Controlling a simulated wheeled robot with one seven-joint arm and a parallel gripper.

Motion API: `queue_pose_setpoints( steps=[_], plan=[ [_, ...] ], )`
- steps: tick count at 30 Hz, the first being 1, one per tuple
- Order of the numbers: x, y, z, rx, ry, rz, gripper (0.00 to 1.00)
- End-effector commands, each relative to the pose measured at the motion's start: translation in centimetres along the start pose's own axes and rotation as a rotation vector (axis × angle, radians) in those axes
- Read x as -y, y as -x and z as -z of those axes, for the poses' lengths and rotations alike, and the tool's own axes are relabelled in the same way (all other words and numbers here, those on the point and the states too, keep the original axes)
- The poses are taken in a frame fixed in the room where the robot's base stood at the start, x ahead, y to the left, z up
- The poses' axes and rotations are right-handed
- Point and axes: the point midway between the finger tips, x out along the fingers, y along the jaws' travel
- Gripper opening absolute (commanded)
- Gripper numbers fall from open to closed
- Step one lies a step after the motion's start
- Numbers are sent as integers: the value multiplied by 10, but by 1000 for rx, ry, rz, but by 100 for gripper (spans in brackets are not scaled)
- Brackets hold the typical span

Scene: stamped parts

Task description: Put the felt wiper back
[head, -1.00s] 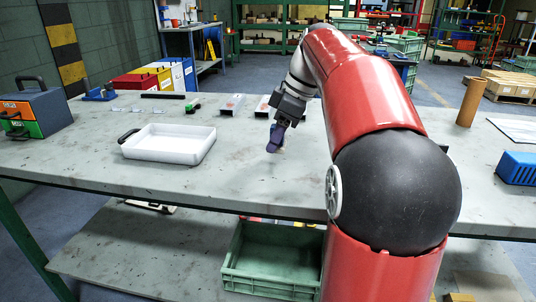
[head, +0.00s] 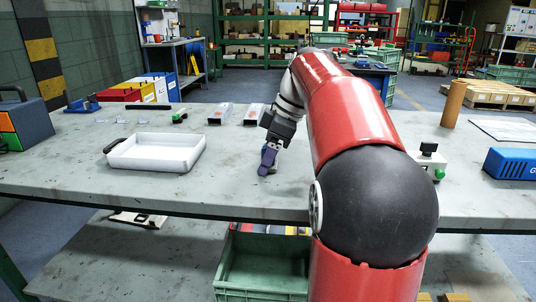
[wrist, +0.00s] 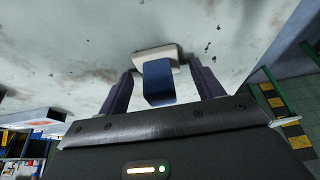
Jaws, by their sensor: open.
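The felt wiper (wrist: 158,80) shows in the wrist view as a blue block handle on a pale beige pad, with the pad toward the grey tabletop. My gripper (wrist: 162,90) is open, with one purple finger on each side of the handle and a visible gap on both sides. In the head view my gripper (head: 267,163) points down close to the tabletop (head: 230,185), right of the white tray (head: 196,158). I cannot make out the wiper there; my fingers seem to hide it.
Two metal channel parts (head: 220,114) and a green-capped item (head: 179,117) lie behind my gripper. A drawer box (head: 30,122) stands at left. Right of my arm are a button box (head: 430,162), a brown cylinder (head: 453,103) and a blue case (head: 510,163). The table front between tray and arm is clear.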

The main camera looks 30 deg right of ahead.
Motion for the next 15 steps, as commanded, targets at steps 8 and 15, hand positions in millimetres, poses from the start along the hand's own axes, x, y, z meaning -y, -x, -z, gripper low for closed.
queue_pose_setpoints(
  steps=[8, 15],
  plan=[
    [-1, 19, 2, -1, 0, -2, 66],
    [-1, 71, 2, 0, 0, -3, 66]
  ],
)
